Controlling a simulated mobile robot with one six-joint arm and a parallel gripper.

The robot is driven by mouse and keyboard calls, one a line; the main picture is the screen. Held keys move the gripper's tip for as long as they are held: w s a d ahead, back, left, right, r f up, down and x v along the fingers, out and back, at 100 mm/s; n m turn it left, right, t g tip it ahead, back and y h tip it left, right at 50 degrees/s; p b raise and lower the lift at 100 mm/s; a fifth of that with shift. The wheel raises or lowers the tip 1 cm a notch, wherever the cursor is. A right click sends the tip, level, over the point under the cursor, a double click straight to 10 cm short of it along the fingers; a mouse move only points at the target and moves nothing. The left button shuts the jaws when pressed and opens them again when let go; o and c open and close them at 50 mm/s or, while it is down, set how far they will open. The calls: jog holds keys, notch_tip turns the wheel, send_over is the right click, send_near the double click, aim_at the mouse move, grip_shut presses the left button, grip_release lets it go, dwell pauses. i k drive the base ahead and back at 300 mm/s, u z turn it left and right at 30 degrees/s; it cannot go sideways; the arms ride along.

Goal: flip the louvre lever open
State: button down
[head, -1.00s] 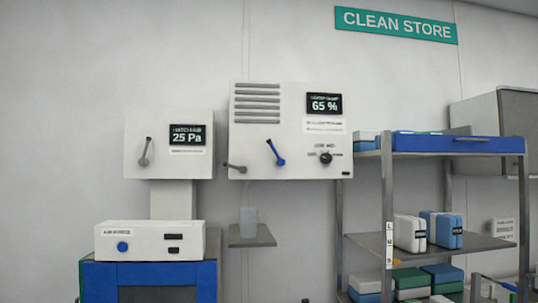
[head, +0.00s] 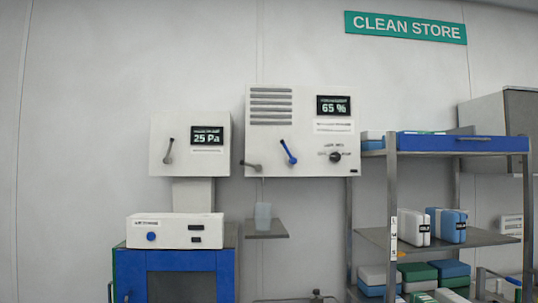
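A white wall unit (head: 302,160) showing 65 % carries grey louvre slats (head: 271,106) at its upper left. A blue lever (head: 288,152) stands below the slats, tilted with its upper end to the left. A grey lever (head: 251,165) at the unit's lower left corner lies nearly flat. I cannot read which lever is labelled for the louvre. A separate white 25 Pa box (head: 160,185) to the left has its own dark grey lever (head: 168,151), tilted to the right at the top. My gripper is not in view.
A small wall shelf (head: 265,233) with a translucent cup (head: 263,216) is below the unit. A blue cabinet (head: 133,272) bearing a white device (head: 175,230) stands at lower left. A storage rack (head: 393,190) with boxes stands at right. The wall at far left is bare.

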aim_at(293, 160)
jog(key=u, duration=0.05)
jog(key=i, duration=0.9)
jog(key=z, duration=0.05)
